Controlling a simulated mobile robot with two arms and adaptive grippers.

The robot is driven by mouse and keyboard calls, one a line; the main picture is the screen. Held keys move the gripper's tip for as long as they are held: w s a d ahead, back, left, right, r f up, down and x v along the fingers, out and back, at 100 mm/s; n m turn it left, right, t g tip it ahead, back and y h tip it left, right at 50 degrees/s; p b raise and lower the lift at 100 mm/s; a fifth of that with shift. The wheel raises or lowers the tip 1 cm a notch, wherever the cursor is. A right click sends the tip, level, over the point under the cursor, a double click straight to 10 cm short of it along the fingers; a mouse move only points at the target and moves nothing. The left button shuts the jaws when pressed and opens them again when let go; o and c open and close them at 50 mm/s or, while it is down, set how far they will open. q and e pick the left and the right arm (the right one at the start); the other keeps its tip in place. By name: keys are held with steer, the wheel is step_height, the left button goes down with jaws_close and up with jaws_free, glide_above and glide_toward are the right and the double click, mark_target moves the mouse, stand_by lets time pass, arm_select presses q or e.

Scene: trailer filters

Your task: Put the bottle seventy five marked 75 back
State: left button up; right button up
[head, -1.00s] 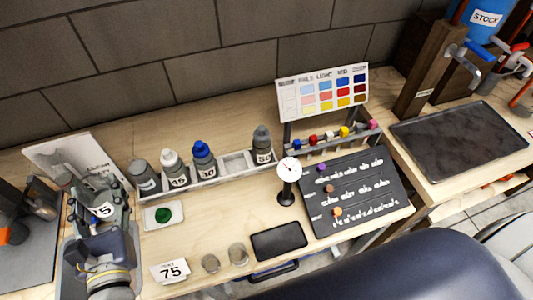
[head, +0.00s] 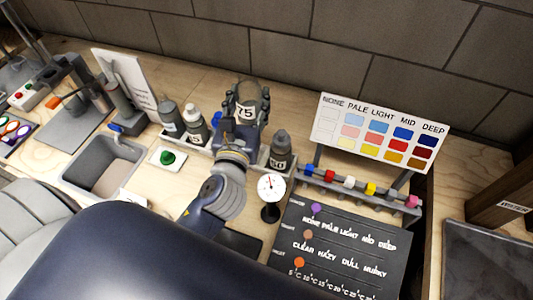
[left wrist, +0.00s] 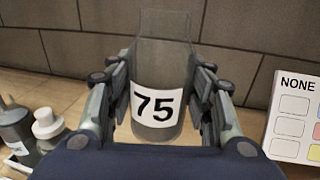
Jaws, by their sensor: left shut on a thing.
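My left gripper (head: 240,108) is shut on a clear grey bottle labelled 75 (head: 245,113). In the left wrist view the bottle (left wrist: 158,100) stands roughly upright between the two fingers, label facing the camera. In the head view the gripper and bottle are over the grey bottle rack (head: 202,149), between the white-capped bottle (head: 195,125) and a dark grey bottle (head: 281,149). The gripper hides the rack's middle, so I cannot tell whether the bottle touches it. My right gripper is out of view.
Another dark bottle (head: 169,115) stands at the rack's left end. A colour chart (head: 378,132) and a round dial on a stand (head: 271,188) are to the right.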

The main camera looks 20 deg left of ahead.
arm_select(q)
steer(key=f+b, duration=0.2)
steer(key=f, duration=0.4)
steer(key=f+b, duration=0.3)
steer(key=f, duration=0.4)
steer(key=shift+s+a+f, duration=0.1)
steer(key=shift+a+f, duration=0.1)
steer(key=shift+f, duration=0.1)
steer(key=shift+f+b, duration=1)
steer(key=shift+f, duration=0.6)
steer(key=shift+f, duration=0.2)
steer(key=o, duration=1.4)
steer(key=shift+c, duration=0.2)
steer(key=shift+o, duration=0.3)
steer(key=shift+r, duration=0.15)
